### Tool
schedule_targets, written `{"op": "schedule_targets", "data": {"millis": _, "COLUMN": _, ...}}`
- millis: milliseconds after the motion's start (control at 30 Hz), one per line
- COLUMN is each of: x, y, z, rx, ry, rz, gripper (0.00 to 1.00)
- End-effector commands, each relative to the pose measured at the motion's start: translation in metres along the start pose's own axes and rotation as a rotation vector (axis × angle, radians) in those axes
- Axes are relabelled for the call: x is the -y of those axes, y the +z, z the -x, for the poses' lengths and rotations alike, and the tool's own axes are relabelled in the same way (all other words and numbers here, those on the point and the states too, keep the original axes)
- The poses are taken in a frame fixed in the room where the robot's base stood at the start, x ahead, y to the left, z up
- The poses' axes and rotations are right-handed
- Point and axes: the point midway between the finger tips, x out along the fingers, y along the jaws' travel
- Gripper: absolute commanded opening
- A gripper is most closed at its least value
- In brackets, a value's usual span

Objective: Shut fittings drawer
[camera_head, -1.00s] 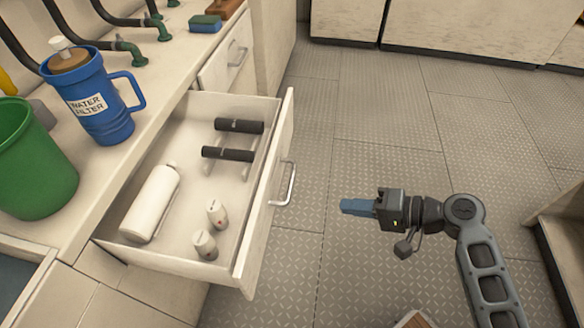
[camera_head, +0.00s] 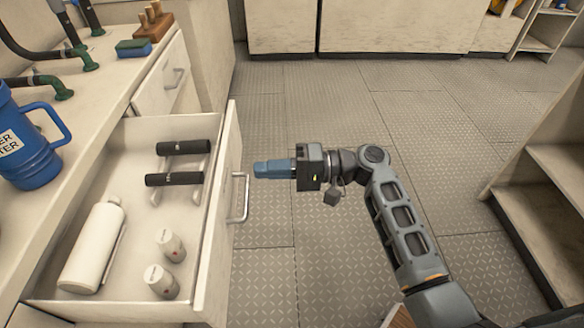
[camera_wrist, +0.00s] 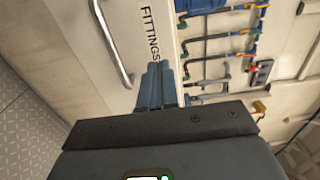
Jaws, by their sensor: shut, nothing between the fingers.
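The fittings drawer (camera_head: 217,215) is pulled well out of the cabinet in the head view. Inside lie two black-gripped tools, a white bottle (camera_head: 92,247) and two small white canisters. The drawer front has a metal handle (camera_head: 240,197); the wrist view shows this front (camera_wrist: 95,50) with the word FITTINGS and the handle. My gripper (camera_head: 257,170), with blue fingers, is shut and empty. It points at the outer face of the drawer front, just beyond the handle's far end. In the wrist view the fingertips (camera_wrist: 155,70) lie close to the lettering; I cannot tell whether they touch.
A blue water filter jug (camera_head: 28,145), hoses and a blue-green sponge (camera_head: 133,48) are on the counter. The floor between is clear.

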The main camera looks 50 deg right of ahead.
Motion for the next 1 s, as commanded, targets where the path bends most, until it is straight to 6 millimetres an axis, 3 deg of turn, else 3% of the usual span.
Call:
{"op": "schedule_targets", "data": {"millis": 100, "x": 0.000, "y": 0.001, "z": -0.022, "rx": 0.003, "ry": 0.000, "rz": 0.001, "gripper": 0.00}}
{"op": "schedule_targets", "data": {"millis": 300, "x": -0.001, "y": 0.000, "z": -0.045, "rx": 0.001, "ry": 0.000, "rz": 0.001, "gripper": 0.00}}
{"op": "schedule_targets", "data": {"millis": 1000, "x": 0.000, "y": 0.000, "z": -0.063, "rx": 0.002, "ry": 0.000, "rz": 0.001, "gripper": 0.00}}
